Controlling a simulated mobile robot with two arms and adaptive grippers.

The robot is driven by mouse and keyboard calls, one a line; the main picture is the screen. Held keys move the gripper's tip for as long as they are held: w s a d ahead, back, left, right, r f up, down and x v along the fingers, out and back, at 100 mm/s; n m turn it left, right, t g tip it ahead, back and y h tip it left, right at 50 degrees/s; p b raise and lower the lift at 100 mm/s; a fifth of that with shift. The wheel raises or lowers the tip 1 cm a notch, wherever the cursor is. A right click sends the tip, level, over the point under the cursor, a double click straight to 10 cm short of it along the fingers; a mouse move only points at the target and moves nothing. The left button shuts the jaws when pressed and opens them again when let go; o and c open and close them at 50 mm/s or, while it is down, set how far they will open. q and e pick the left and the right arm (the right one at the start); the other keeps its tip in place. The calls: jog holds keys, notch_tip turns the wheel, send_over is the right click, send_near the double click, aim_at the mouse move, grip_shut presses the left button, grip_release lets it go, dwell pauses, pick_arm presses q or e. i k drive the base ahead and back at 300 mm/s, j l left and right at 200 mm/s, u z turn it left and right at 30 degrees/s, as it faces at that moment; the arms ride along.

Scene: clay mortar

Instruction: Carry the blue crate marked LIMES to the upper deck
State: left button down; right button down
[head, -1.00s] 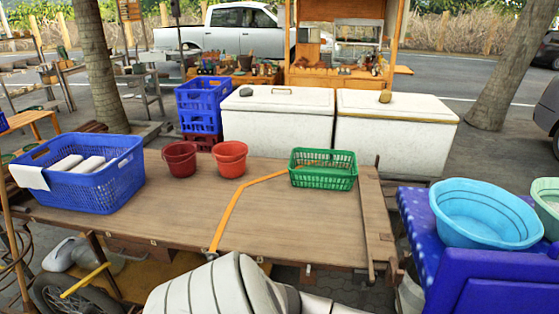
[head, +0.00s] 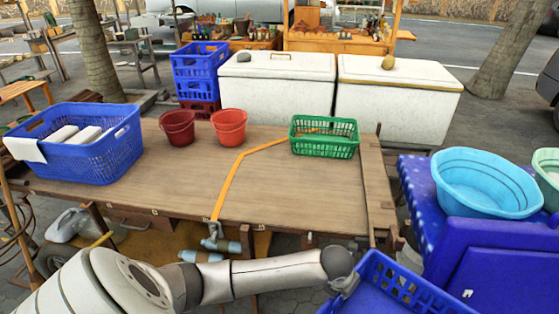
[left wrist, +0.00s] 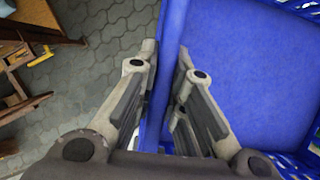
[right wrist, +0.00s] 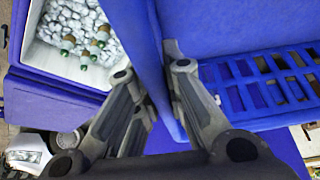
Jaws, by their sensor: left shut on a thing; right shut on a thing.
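A blue crate (head: 395,290) shows at the bottom right of the head view, cut off by the frame, in front of the wooden cart and below its top. No LIMES marking is readable. My left gripper (head: 345,284) is shut on the crate's left wall; in the left wrist view (left wrist: 165,85) its fingers straddle that wall, with the empty-looking blue floor (left wrist: 245,65) to the right. My right gripper (right wrist: 155,85) straddles a blue wall of the crate (right wrist: 140,35) in the right wrist view; it is outside the head view. The wooden cart top (head: 300,190) is the raised deck.
On the deck stand another blue crate with white cloths (head: 115,160), two red buckets (head: 178,127) (head: 229,126) and a green basket (head: 325,143). The deck's middle and front right are clear. A blue-covered table (head: 415,200) with basins (head: 485,185) stands right.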

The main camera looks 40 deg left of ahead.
aim_at(309, 197)
jog(key=u, duration=0.9)
